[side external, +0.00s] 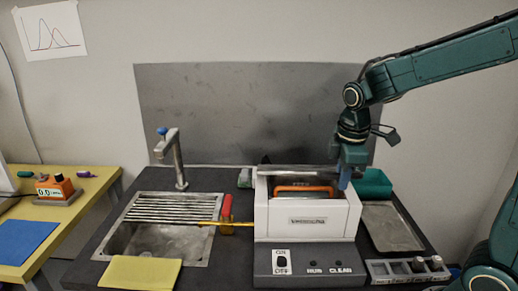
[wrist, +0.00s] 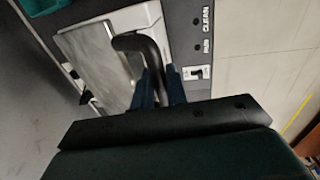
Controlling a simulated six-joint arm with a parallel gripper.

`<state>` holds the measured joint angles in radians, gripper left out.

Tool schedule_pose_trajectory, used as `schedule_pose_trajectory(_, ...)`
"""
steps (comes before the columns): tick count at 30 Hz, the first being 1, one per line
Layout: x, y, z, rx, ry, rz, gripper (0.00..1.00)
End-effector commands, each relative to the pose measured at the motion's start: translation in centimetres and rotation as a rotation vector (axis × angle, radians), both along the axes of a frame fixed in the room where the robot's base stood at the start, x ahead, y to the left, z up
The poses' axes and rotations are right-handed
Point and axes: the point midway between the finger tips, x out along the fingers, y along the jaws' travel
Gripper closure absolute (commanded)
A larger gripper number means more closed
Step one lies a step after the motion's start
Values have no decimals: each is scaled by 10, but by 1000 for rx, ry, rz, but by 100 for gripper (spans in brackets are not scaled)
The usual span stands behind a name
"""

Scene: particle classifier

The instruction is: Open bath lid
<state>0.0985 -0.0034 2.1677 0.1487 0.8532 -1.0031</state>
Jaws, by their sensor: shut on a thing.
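The white bath (side external: 310,222) stands on the dark worktop, with a grey metal edge, apparently its lid (side external: 290,172), across its top. In the wrist view the lid (wrist: 98,60) is a flat silver panel with a dark curved handle (wrist: 128,42). My gripper (side external: 345,180) is at the bath's upper right, blue fingertips pointing down. In the wrist view my gripper (wrist: 159,90) is shut on the handle, one finger on each side. An orange handle-like part (side external: 305,190) shows behind the bath's front wall. The lid's exact tilt is hard to tell.
The bath's front panel (side external: 303,258) has a switch and buttons. A metal tray (side external: 390,228), teal box (side external: 372,183) and vial rack (side external: 408,271) stand to the right.

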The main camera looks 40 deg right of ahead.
Motion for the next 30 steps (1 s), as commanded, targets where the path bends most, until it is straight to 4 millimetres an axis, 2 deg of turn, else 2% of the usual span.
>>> schedule_pose_trajectory(14,3,-3,4,-7,-11,-5,96)
schedule_pose_trajectory(30,12,-13,27,-36,-40,-7,96)
